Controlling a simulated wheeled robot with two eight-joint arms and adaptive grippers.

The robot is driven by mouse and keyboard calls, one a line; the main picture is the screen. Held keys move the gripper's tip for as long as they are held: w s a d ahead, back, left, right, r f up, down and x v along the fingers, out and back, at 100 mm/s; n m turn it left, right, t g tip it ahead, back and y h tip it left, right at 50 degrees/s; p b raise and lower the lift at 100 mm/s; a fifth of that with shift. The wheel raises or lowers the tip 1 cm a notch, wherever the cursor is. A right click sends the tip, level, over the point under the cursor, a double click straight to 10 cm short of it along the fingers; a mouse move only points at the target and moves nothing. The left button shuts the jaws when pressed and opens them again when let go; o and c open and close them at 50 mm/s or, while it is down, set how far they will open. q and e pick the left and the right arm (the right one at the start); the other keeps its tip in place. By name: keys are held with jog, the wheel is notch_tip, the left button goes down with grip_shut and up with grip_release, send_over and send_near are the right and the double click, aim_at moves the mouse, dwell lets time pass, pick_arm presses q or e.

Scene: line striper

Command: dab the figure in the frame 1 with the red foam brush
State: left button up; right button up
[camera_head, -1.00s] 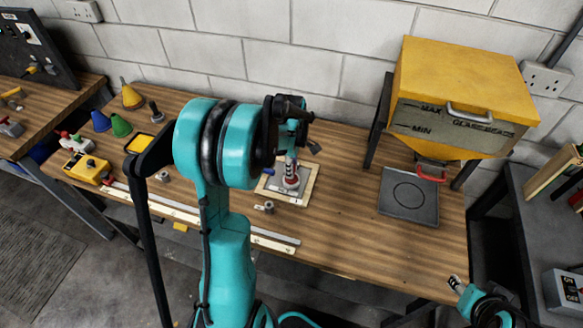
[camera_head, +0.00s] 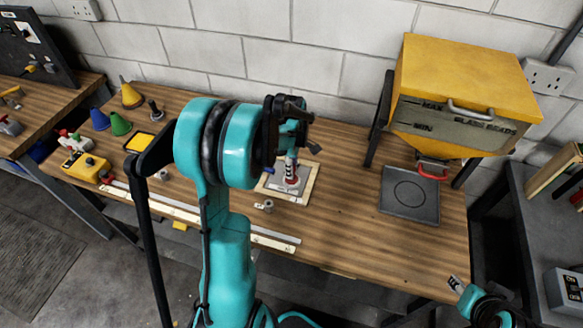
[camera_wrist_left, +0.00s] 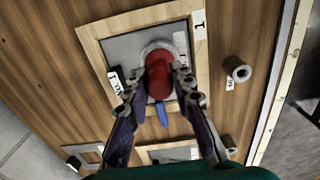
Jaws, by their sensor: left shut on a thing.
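My left gripper (camera_wrist_left: 155,92) is shut on the red foam brush (camera_wrist_left: 158,72), with a finger on each side of it. The brush is over frame 1 (camera_wrist_left: 90,48), a light wooden frame around a grey plate, with a "1" label on its rim. A pale round part shows at the brush's far end, over the plate; I cannot tell whether it touches. The figure is not clearly visible under the brush. The head view also shows the brush (camera_head: 291,180) standing over the frame (camera_head: 308,188). My right gripper (camera_head: 457,283) is low at the right, away from the frame.
A grey metal cylinder (camera_wrist_left: 238,70) stands beside the frame. Another wooden frame (camera_wrist_left: 175,153) lies nearby. A yellow hopper (camera_head: 460,80) and a dark tray with a circle (camera_head: 408,213) stand right. Coloured cones (camera_head: 120,125) stand left. The bench between frame and tray is clear.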

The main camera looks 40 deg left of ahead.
pick_arm(q)
jog(key=shift+r+p, duration=1.55)
jog(key=shift+r, duration=0.75)
jog(key=shift+f, duration=0.1)
jog(key=w+f+b, duration=0.1)
jog(key=b, duration=0.1)
jog(key=w+a+f+b, duration=0.1)
jog(key=w+f+b, duration=0.1)
jog(key=shift+w+f, duration=0.1)
jog(key=shift+f, duration=0.15)
jog(key=shift+f+b, duration=0.45)
jog(key=shift+b, duration=0.15)
